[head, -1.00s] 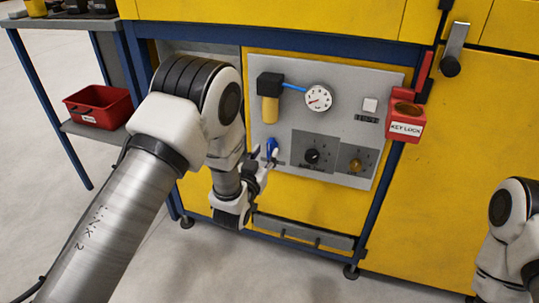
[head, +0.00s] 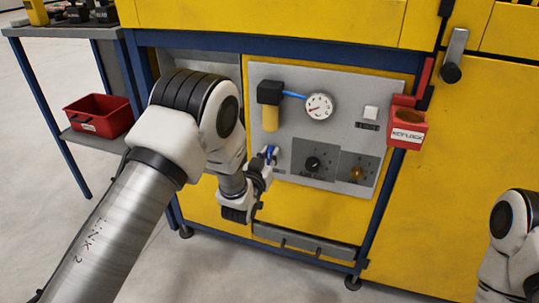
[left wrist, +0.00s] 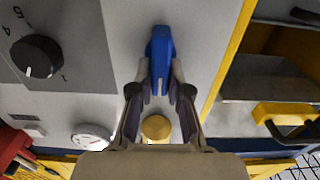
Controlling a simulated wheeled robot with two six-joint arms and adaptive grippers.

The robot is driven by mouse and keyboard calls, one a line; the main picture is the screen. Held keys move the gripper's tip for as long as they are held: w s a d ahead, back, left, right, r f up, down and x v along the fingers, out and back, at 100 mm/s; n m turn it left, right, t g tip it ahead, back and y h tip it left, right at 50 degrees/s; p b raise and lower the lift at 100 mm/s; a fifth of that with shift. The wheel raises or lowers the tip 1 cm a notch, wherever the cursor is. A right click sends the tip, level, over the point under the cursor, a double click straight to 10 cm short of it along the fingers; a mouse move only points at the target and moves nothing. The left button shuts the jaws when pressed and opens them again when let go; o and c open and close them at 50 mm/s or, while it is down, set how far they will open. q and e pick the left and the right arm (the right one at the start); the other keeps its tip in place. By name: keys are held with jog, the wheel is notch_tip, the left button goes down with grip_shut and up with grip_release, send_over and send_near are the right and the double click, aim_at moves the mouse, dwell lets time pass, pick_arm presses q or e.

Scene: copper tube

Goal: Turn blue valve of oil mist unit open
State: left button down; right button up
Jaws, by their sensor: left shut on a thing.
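The blue valve (left wrist: 160,48) is a small blue lever on the grey panel; in the left wrist view it stands between my left gripper's fingertips (left wrist: 159,82). The fingers are shut on its lower part from both sides. In the head view the valve (head: 270,152) shows only in part, because my left gripper (head: 266,160) covers much of it. The valve sits below the oil mist unit (head: 270,118), a black head with a yellow bowl and a blue tube to a white gauge (head: 319,106). My right gripper is not in view; only part of my right arm shows at the right.
The grey panel (head: 340,85) also carries a black dial (head: 313,163), a yellowish knob (head: 357,174) and a white switch (head: 371,112). A red key lock box (head: 408,126) stands at its right edge. A red bin (head: 99,119) sits on a shelf at left.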

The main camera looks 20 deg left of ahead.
pick_arm(q)
jog(key=n+p, duration=0.1)
jog(key=n, duration=0.1)
jog(key=n+p, duration=0.1)
jog(key=n, duration=0.1)
jog(key=shift+a, duration=0.3)
jog(key=n+p, duration=0.1)
jog(key=n, duration=0.3)
jog(key=f+n+p, duration=0.1)
jog(key=n+p, duration=0.1)
jog(key=n, duration=0.3)
jog(key=a+n+p, duration=0.1)
jog(key=n+p, duration=0.1)
jog(key=n, duration=0.2)
jog(key=shift+f+n, duration=0.3)
jog(key=shift+n, duration=0.1)
jog(key=c, duration=1.1)
grip_release()
jog(key=shift+s, duration=0.1)
